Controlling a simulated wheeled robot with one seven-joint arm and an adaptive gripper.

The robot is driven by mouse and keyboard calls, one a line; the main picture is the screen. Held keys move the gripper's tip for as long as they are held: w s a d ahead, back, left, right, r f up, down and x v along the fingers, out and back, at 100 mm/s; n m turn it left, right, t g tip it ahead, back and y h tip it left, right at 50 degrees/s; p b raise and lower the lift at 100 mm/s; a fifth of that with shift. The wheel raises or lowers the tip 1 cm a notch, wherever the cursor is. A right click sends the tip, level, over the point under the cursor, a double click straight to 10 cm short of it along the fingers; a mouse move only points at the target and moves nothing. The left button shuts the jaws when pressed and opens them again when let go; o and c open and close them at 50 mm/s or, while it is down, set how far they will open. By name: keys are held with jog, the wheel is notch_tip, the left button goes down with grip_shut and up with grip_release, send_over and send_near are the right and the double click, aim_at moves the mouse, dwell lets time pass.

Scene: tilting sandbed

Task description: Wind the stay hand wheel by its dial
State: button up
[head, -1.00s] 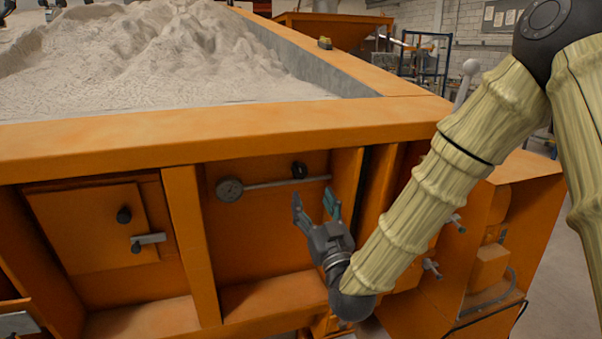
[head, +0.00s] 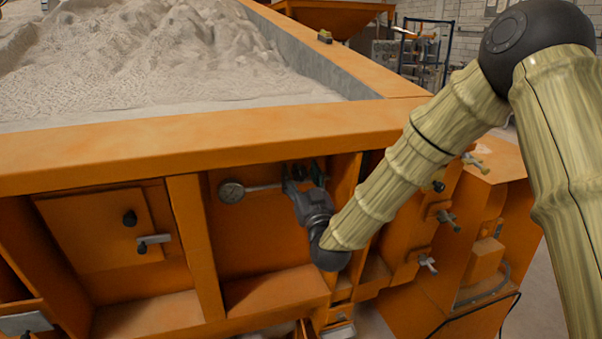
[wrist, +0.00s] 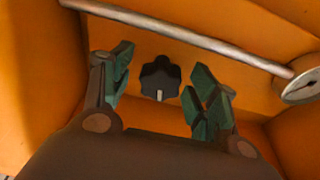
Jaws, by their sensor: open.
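The hand wheel (wrist: 160,78) is a small black lobed knob on the orange panel. In the wrist view it lies between my two fingers, with gaps on both sides. In the head view my gripper largely hides it. My gripper (head: 304,174) is open, with green-padded fingers (wrist: 162,66) pointing at the panel, just right of the dial. I see no contact with the wheel.
The grey rod (wrist: 190,38) runs across the panel close to the wheel. Orange upright ribs (head: 192,235) bound the recess. A door (head: 95,235) with another black knob (head: 129,218) is at left. The sandbed's rim (head: 200,150) overhangs above. Clamp handles (head: 445,218) stick out at right.

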jog(key=shift+c, duration=0.2)
jog(key=c, duration=1)
jog(key=m+b, duration=0.1)
jog(key=b, duration=0.1)
jog(key=shift+f+b, duration=0.2)
jog(key=shift+b, duration=0.15)
jog(key=shift+r+m+h+b, duration=0.2)
jog(key=shift+m+h+b, duration=0.3)
jog(key=shift+b, duration=0.5)
jog(key=o, duration=1)
jog(key=shift+o, duration=0.2)
jog(key=shift+s, duration=0.1)
